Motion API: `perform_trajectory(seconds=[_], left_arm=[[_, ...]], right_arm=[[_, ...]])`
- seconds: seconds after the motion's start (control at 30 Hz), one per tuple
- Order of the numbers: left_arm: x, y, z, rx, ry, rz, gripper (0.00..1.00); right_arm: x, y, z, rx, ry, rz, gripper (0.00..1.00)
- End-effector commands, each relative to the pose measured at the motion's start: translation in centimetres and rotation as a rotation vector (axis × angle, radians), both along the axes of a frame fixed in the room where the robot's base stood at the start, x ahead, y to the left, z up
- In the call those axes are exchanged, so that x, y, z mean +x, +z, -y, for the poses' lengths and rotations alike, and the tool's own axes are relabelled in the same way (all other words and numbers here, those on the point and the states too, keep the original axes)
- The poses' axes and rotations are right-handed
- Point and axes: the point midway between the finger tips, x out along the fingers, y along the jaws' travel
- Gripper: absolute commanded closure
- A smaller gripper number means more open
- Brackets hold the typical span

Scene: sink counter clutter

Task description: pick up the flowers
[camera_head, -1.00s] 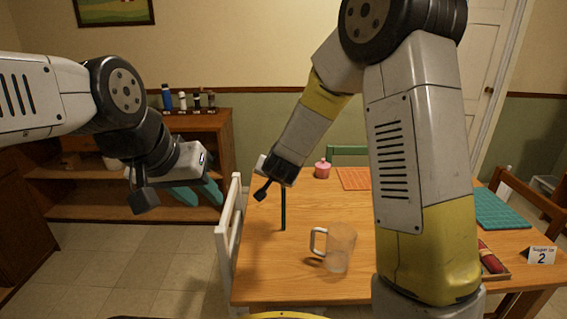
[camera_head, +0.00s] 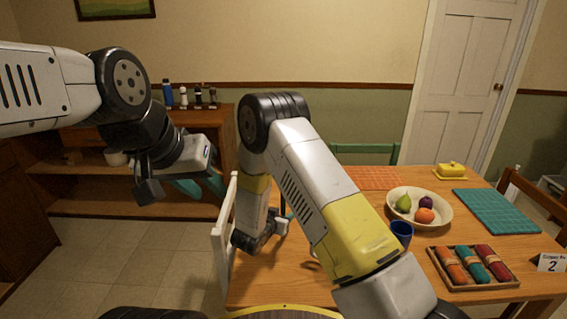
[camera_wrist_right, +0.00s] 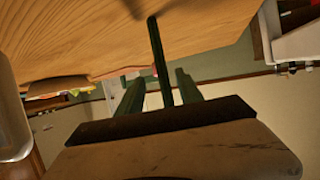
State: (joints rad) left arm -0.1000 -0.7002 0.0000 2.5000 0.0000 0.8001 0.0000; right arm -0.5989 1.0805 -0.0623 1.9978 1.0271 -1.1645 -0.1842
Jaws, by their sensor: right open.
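I cannot make out any flowers in either view. My right gripper (camera_wrist_right: 158,85) is open in the right wrist view, its dark green fingers apart. A thin dark green upright strip shows between them; I cannot tell what it is. In the head view my right arm hides most of this gripper, which is at the table's left edge. My left gripper (camera_head: 202,184) hangs open and empty left of the table, in front of the wooden shelf. A small yellow-green patch (camera_wrist_right: 75,93) shows past the table edge in the right wrist view, too small to name.
The wooden table (camera_head: 255,290) holds a fruit bowl (camera_head: 440,220), a blue cup (camera_head: 402,232), a tray of rolled napkins (camera_head: 512,280), a teal mat (camera_head: 497,210) and a yellow butter dish (camera_head: 451,171). A white chair (camera_head: 222,240) stands at its left edge; shelf (camera_head: 100,207) behind.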

Motion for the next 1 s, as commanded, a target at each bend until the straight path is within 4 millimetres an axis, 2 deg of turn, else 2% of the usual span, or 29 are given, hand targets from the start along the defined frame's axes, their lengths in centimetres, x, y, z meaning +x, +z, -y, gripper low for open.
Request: perform_trajectory(seconds=[0.2,0.3,0.6,0.8,0.83,1.0], left_arm=[[0.0,0.0,0.0,0.0,0.0,0.0,0.65],[0.0,0.0,0.0,0.0,0.0,0.0,0.65],[0.0,0.0,0.0,0.0,0.0,0.0,0.65],[0.0,0.0,0.0,0.0,0.0,0.0,0.65],[0.0,0.0,0.0,0.0,0.0,0.0,0.65],[0.0,0.0,0.0,0.0,0.0,0.0,0.65]], right_arm=[[3.1,-1.1,0.6,0.0,-0.002,0.0,0.57],[4.0,-1.6,1.0,0.0,-0.001,-0.002,0.57],[4.4,-1.7,1.1,0.0,0.001,-0.002,0.57],[4.4,-1.7,1.1,0.001,0.001,-0.002,0.96],[4.4,-1.7,1.1,0.001,0.001,-0.002,1.0],[4.4,-1.7,1.1,0.001,0.001,-0.001,1.0]])
